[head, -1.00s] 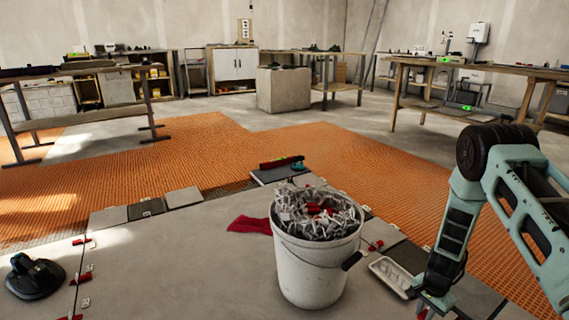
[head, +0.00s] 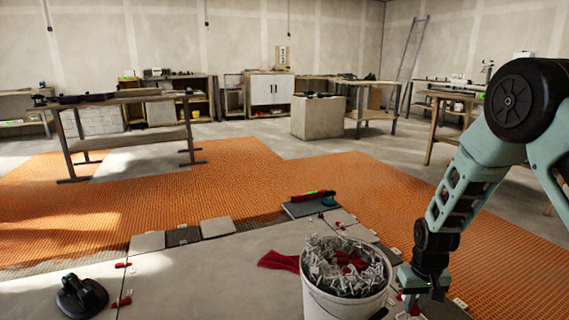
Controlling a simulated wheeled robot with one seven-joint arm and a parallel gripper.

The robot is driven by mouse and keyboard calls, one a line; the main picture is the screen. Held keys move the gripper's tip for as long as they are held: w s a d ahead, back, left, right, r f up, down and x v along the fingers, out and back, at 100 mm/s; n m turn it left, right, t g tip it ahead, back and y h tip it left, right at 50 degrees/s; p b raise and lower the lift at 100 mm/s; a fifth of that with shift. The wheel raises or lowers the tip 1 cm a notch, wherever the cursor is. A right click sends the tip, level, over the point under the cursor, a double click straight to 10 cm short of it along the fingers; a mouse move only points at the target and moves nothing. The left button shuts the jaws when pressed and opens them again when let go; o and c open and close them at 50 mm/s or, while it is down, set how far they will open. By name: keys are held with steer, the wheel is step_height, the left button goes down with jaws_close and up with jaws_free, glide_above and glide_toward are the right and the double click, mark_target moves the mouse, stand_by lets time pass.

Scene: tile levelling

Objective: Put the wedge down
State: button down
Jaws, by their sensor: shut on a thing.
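My gripper (head: 412,298) is at the lower right of the head view, just right of the white bucket, pointing down and close to the floor tiles. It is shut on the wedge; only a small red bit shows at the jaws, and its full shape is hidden. Other red wedges lie at the tile joint on the left, one nearer (head: 121,303) and one farther (head: 123,265). I cannot tell whether the held wedge touches the floor.
The white bucket (head: 343,304), full of clips with some red pieces, stands beside my gripper. A black suction cup (head: 80,296) sits at lower left. Orange matting (head: 200,185) lies beyond the grey tiles (head: 215,285).

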steer(key=s+r+p, duration=0.4)
steer(key=r+p, duration=1.1)
steer(key=p, duration=0.1)
steer(key=s+r+p, duration=0.4)
steer(key=r+p, duration=1.1)
steer(key=shift+r+p, duration=0.2)
steer(key=shift+p, duration=0.15)
steer(key=shift+w, duration=0.1)
